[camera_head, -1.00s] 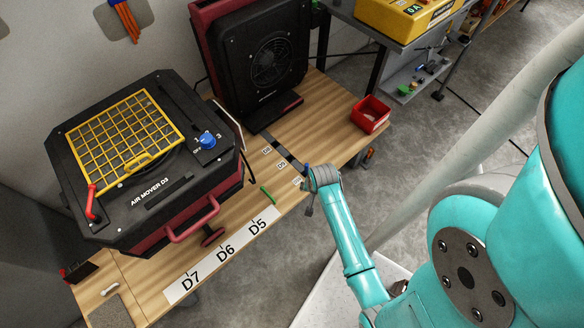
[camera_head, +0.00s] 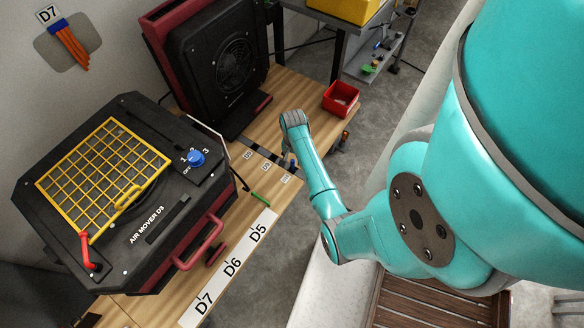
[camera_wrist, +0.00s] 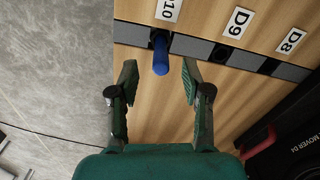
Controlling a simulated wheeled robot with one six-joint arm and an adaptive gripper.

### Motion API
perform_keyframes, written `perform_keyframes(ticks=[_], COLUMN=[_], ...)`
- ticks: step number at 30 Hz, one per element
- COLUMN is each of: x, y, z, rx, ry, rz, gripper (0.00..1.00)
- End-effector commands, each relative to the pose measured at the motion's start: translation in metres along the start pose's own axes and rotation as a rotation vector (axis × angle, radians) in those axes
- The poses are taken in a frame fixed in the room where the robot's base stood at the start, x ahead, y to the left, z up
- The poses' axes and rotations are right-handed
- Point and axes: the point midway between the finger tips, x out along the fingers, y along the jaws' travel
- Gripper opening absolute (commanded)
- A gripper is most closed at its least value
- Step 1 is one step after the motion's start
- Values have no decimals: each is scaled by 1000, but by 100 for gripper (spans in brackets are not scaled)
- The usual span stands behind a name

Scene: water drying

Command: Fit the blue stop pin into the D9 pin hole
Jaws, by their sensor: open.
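The blue stop pin (camera_wrist: 160,56) stands out of the dark strip (camera_wrist: 191,46) beside the D10 label (camera_wrist: 168,9) in the wrist view. Its base appears to be at the D10 hole. My gripper (camera_wrist: 159,75) is open, with one finger on each side of the pin and clear gaps to both. The D9 pin hole (camera_wrist: 221,53) is a dark spot in the strip, right of the pin and below the D9 label (camera_wrist: 239,22). In the head view my arm's end hides most of the gripper.
A D8 label (camera_wrist: 291,41) lies further right along the strip. In the head view, a black air mover (camera_head: 235,70) stands behind the strip and the D3 air mover (camera_head: 165,222) to the left. A red bin (camera_head: 341,98) sits at the table's far right.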

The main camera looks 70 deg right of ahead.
Motion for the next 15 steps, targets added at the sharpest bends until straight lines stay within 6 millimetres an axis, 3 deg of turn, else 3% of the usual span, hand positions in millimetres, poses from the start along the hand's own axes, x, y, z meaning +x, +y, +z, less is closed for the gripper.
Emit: perform_keyframes(ticks=[15], x=[52], y=[-1], z=[-1], rx=[-1], ry=[0], rz=[0], gripper=[48])
